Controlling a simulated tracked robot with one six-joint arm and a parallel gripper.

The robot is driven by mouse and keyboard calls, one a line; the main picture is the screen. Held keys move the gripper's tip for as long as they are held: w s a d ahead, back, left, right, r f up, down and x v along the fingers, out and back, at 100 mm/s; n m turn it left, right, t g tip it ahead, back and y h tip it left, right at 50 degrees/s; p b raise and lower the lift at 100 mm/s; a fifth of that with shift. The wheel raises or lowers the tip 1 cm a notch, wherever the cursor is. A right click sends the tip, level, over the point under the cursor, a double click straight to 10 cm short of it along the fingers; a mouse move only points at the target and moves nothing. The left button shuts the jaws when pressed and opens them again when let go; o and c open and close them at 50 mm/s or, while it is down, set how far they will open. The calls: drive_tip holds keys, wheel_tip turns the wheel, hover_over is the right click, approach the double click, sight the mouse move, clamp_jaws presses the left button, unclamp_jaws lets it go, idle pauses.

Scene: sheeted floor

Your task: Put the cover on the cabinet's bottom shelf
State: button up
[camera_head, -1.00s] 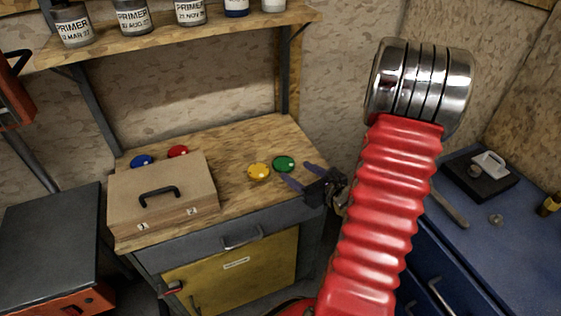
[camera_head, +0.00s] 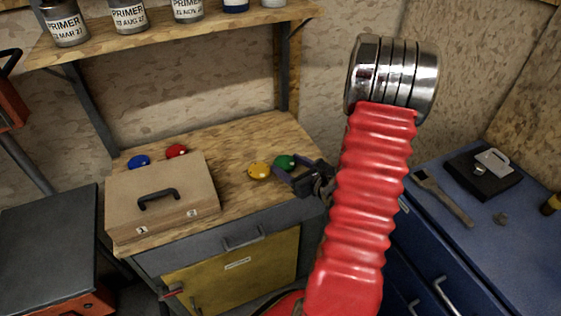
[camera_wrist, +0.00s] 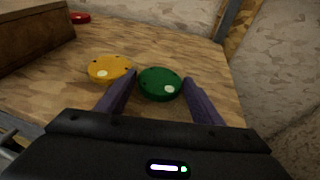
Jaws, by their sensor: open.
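A green round cover (camera_head: 285,161) lies on the wooden bench top (camera_head: 225,145), beside a yellow cover (camera_head: 259,171). In the wrist view the green cover (camera_wrist: 160,84) sits between the tips of my open gripper (camera_wrist: 161,80), and the yellow cover (camera_wrist: 108,69) is just outside the left finger. I cannot tell whether the fingers touch the green cover. The head view shows my gripper (camera_head: 290,171) low at the bench's right side. The cabinet under the bench has a yellow door (camera_head: 235,268), which looks shut; its shelves are hidden.
A brown case (camera_head: 160,200) with a black handle stands on the left of the bench. Blue (camera_head: 138,161) and red (camera_head: 176,151) covers lie behind it. A shelf (camera_head: 170,35) with several cans hangs above. A blue cabinet (camera_head: 490,235) stands at the right.

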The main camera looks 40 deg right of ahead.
sight(290, 166)
drive_tip(key=shift+c, duration=0.5)
drive_tip(key=c, duration=0.9)
drive_tip(key=shift+r, duration=0.15)
drive_tip(key=shift+s+r, duration=0.1)
drive_tip(key=shift+r, duration=4.8)
